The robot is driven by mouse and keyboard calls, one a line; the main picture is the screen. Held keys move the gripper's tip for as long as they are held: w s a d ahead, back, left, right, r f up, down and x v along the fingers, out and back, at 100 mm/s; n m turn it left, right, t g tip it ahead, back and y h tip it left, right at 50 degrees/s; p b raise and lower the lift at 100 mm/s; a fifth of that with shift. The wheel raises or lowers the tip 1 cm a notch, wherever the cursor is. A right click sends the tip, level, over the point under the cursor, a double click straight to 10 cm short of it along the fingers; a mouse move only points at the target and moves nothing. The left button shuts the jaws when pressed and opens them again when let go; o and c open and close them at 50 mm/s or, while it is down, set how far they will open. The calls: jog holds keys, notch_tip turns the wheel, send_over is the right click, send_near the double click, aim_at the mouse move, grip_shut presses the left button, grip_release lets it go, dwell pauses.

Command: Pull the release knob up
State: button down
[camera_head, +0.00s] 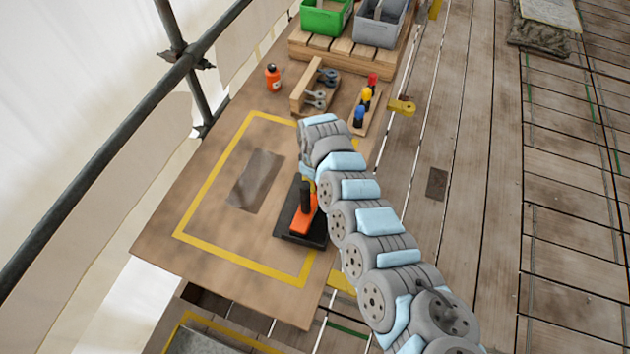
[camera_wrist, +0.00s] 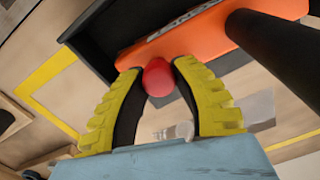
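The release knob is a small red ball (camera_wrist: 158,77) at the end of an orange body (camera_wrist: 195,35) in the wrist view. My gripper (camera_wrist: 157,72) has its two yellow-and-black fingers on either side of the ball, and both tips appear to touch it. It looks shut on the knob. A thick black post (camera_wrist: 275,50) rises from the orange body at the right. In the head view the orange body (camera_head: 304,219) sits in a black tray-like base (camera_head: 298,239) on the table. There my arm hides the knob and most of the gripper.
The wooden table (camera_head: 185,262) has a yellow outline and a grey plate (camera_head: 256,180). An orange bottle (camera_head: 272,77), a wooden bracket holder (camera_head: 306,88) and coloured knobs (camera_head: 366,95) stand farther back. Green (camera_head: 325,17) and grey bins (camera_head: 378,27) are behind. A pipe railing (camera_head: 110,145) runs left.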

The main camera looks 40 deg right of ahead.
jog(key=shift+r, duration=0.15)
jog(key=r+p, duration=0.2)
jog(key=p, duration=0.1)
jog(key=shift+p, duration=0.3)
jog(key=shift+f, duration=0.1)
